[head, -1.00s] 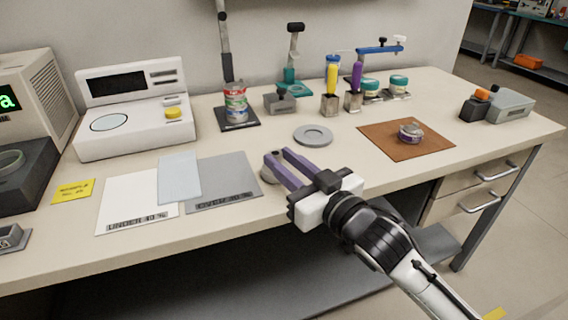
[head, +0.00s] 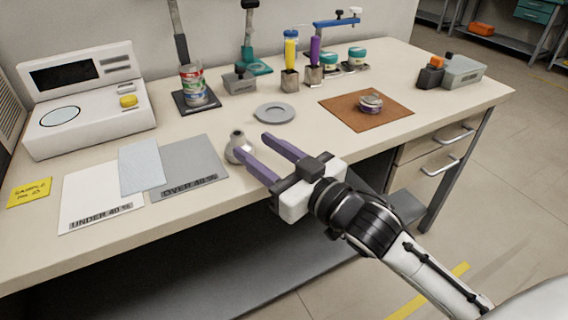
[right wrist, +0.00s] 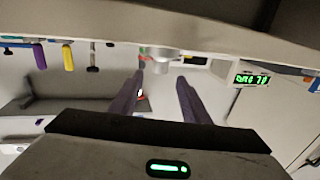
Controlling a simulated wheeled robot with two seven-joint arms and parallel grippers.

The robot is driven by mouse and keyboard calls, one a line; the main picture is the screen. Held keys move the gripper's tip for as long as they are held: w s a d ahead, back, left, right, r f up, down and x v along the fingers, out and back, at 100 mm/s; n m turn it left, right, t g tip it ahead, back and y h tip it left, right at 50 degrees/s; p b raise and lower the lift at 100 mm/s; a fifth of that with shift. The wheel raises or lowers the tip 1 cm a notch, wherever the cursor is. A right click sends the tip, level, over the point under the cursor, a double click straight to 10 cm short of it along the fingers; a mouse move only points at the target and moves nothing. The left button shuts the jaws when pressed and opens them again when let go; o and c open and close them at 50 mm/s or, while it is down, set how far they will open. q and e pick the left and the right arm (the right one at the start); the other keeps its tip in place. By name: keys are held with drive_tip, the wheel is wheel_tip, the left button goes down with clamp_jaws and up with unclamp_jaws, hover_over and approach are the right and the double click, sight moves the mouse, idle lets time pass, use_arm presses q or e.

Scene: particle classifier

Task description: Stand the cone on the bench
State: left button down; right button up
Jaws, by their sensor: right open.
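The cone (head: 238,144) is a small pale grey metallic piece with a round knob-like top, at the bench's front edge right of the grey sheet. A fingertip hides part of it, and I cannot tell if it stands fully upright. My right gripper (head: 252,145) is open, with its purple fingers pointing at the cone; the nearer fingertip overlaps the cone in the picture. In the right wrist view, a pale grey piece that seems to be the cone (right wrist: 160,60) shows beyond the gap between the fingers (right wrist: 160,77). My left gripper is out of view.
The bench (head: 215,125) holds a grey round dish (head: 274,113) behind the cone. A brown mat (head: 340,112) with a small tin (head: 370,103) lies to the right. White (head: 80,205) and grey sheets (head: 205,180) lie left.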

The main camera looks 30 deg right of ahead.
drive_tip(key=v, duration=0.7)
drive_tip(key=s+a+f+g, duration=0.1)
drive_tip(key=s+f, duration=0.4)
drive_tip(key=f, duration=0.6)
drive_tip(key=s+a+f+g+h, duration=0.1)
drive_tip(key=s+f+g, duration=0.3)
drive_tip(key=f, duration=0.6)
drive_tip(key=s+a+f+m+g+h, duration=0.1)
drive_tip(key=s+f, duration=0.4)
drive_tip(key=f, duration=0.6)
drive_tip(key=shift+s+a+f+g, duration=0.35)
drive_tip(key=shift+a+g, duration=0.5)
drive_tip(key=shift+g, duration=0.35)
